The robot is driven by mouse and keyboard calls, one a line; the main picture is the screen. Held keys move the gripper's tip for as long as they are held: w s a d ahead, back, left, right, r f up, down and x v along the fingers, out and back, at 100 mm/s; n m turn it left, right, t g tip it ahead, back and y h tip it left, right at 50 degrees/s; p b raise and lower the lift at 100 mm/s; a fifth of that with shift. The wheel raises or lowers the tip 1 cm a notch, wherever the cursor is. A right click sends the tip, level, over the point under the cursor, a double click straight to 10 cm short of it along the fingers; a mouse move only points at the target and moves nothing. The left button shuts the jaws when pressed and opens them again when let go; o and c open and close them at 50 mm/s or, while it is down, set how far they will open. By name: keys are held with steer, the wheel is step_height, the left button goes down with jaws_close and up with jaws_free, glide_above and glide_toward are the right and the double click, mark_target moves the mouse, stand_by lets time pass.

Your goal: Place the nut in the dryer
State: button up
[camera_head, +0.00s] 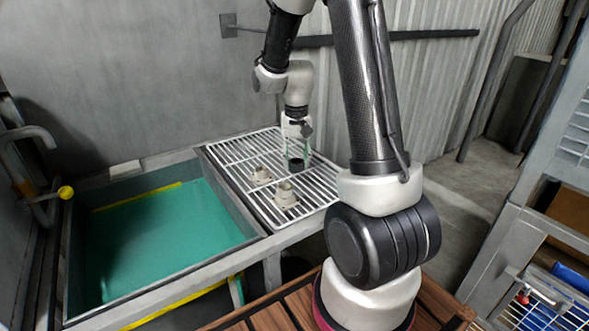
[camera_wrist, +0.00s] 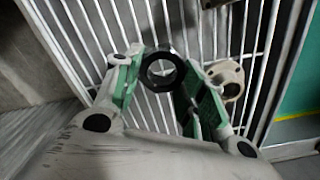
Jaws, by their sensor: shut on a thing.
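The nut is a black ring (camera_wrist: 160,86) in the wrist view, with its round hole facing the camera. It also shows as a small dark shape (camera_head: 296,164) in the head view. My gripper (camera_wrist: 162,66) is shut on it, with a green-padded finger on each side. In the head view my gripper (camera_head: 297,157) points down at the back of a white slatted rack (camera_head: 238,163), close over the bars. I cannot tell whether the nut touches the bars. I cannot tell which thing is the dryer.
Two beige flanged fittings stand on the rack, one in front (camera_head: 286,196) and one to the left (camera_head: 261,176); one beige fitting (camera_wrist: 228,78) is close to my right finger in the wrist view. A teal-floored basin (camera_head: 150,250) adjoins the rack. A metal-framed shelf (camera_head: 500,240) stands right.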

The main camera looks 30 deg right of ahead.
mark_target(296, 160)
steer(key=shift+f, duration=1.85)
steer(key=o, duration=1.1)
steer(key=shift+f, duration=0.1)
steer(key=shift+o, duration=0.2)
